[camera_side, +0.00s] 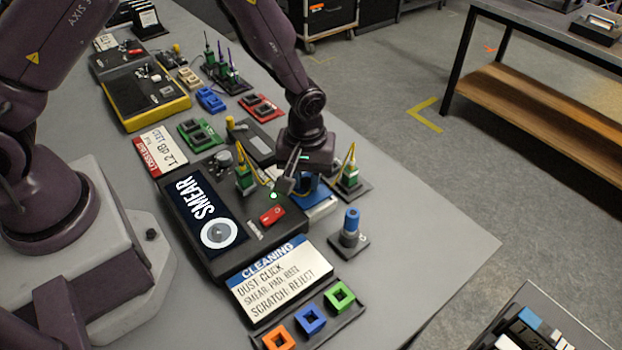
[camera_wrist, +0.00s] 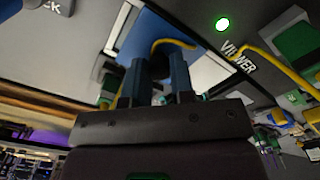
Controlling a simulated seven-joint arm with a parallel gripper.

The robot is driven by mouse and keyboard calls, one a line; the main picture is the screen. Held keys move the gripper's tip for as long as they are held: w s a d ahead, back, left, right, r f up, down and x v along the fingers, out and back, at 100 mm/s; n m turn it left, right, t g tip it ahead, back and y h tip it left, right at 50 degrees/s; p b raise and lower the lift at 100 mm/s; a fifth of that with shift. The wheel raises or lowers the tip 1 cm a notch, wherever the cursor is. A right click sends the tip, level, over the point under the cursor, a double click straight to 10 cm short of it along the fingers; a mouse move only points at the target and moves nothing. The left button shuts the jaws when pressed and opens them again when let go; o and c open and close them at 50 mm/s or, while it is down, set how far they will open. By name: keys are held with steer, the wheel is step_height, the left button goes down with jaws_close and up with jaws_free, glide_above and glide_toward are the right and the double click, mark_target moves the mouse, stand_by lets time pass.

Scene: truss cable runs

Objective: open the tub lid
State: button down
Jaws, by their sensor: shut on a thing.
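The tub is a low white box (camera_side: 321,208) beside the viewer unit, with a blue lid (camera_side: 309,188) partly hidden under my gripper (camera_side: 296,182). In the wrist view the blue lid (camera_wrist: 158,38) lies beyond my fingertips, with white strips of the tub (camera_wrist: 208,72) at its sides. My gripper (camera_wrist: 155,75) is shut on the lid, its two dark fingers close together at the lid's edge. The exact contact is hidden, and I cannot tell how far the lid is tilted.
Green connectors with yellow cables stand left (camera_side: 244,178) and right (camera_side: 349,173) of the tub. The viewer (camera_side: 207,215) reads SMEAR and has a red switch (camera_side: 272,215). A blue cylinder (camera_side: 350,228) stands on a black base in front. Bare table lies to the right.

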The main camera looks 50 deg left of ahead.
steer(key=a, duration=0.5)
steer(key=shift+a, duration=0.25)
steer(key=c, duration=1)
jaws_free()
steer(key=shift+o, duration=0.2)
step_height(320, 180, up, 13)
